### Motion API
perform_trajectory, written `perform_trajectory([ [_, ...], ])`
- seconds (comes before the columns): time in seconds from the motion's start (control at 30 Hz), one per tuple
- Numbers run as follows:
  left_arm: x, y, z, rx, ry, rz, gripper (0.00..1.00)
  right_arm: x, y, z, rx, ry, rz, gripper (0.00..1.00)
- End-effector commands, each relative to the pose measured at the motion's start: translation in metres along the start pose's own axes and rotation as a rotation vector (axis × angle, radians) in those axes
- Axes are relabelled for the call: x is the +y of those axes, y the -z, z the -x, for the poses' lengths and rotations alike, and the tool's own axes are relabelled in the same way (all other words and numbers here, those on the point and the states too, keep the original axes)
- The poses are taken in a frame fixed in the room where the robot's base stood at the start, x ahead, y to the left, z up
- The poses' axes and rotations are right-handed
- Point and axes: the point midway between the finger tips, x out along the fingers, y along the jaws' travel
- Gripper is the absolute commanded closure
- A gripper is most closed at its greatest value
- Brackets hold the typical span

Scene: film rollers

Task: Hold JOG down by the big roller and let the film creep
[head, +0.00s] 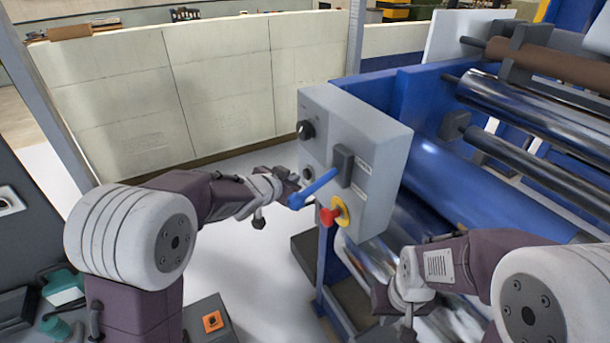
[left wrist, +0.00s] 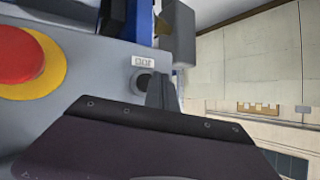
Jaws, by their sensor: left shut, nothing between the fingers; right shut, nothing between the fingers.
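The grey control box (head: 375,133) stands on the machine's blue frame. On its face are a dark round button (head: 308,173), a blue lever (head: 318,187) and a red stop button (head: 328,216) on yellow. My left gripper (head: 291,181) is shut and empty, its tip close to the dark button. In the left wrist view the finger (left wrist: 161,92) partly covers this button (left wrist: 143,78), below a small white label. I cannot tell whether it touches or presses. A wide blue roller surface (head: 480,185) lies behind. My right gripper (head: 408,312) is shut and empty, in front of shiny film (head: 372,262).
A chrome roller (head: 535,108) and a brown roll (head: 550,66) run across the upper right. A black knob (head: 306,130) sits above the dark button. A pale wall (head: 215,90) stands behind. Open floor (head: 250,270) lies between my left arm and the machine.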

Motion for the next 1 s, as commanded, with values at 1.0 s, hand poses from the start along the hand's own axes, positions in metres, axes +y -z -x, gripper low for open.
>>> perform_trajectory([
  [1.0,0.0066,0.0062,-0.0091,-0.001,0.000,0.000,1.00,0.0000,-0.0001,-0.0011,0.000,0.000,0.000,1.00],
])
